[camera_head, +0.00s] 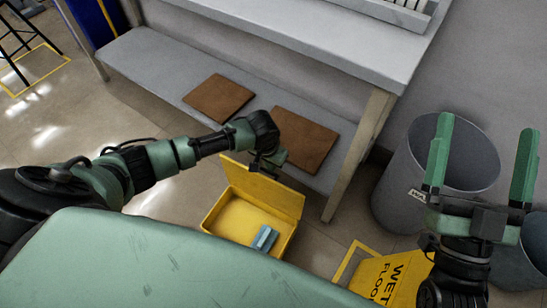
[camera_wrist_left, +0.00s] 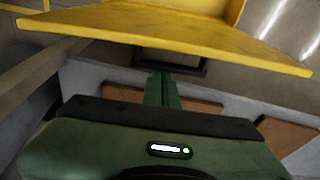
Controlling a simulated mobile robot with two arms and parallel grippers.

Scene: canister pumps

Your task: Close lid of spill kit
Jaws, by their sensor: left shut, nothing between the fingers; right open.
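The spill kit is a yellow box (camera_head: 211,218) on the floor in the head view, with its yellow lid (camera_head: 262,190) standing up at the far side. A blue-grey item (camera_head: 265,238) lies inside the box. My left gripper (camera_head: 275,160) is shut and empty, just behind the upper edge of the raised lid. In the left wrist view the lid (camera_wrist_left: 170,35) spans the top, in front of the shut left fingers (camera_wrist_left: 160,88); I cannot tell whether they touch it. My right gripper (camera_head: 482,165) is open and empty at the right, in front of a grey bin.
A grey bench (camera_head: 300,35) with a lower shelf (camera_head: 150,70) stands behind the box. Two brown boards (camera_head: 218,98) lie on the shelf. A grey bin (camera_head: 400,185) and a yellow wet floor sign (camera_head: 385,280) are at the right. Open floor lies left of the box.

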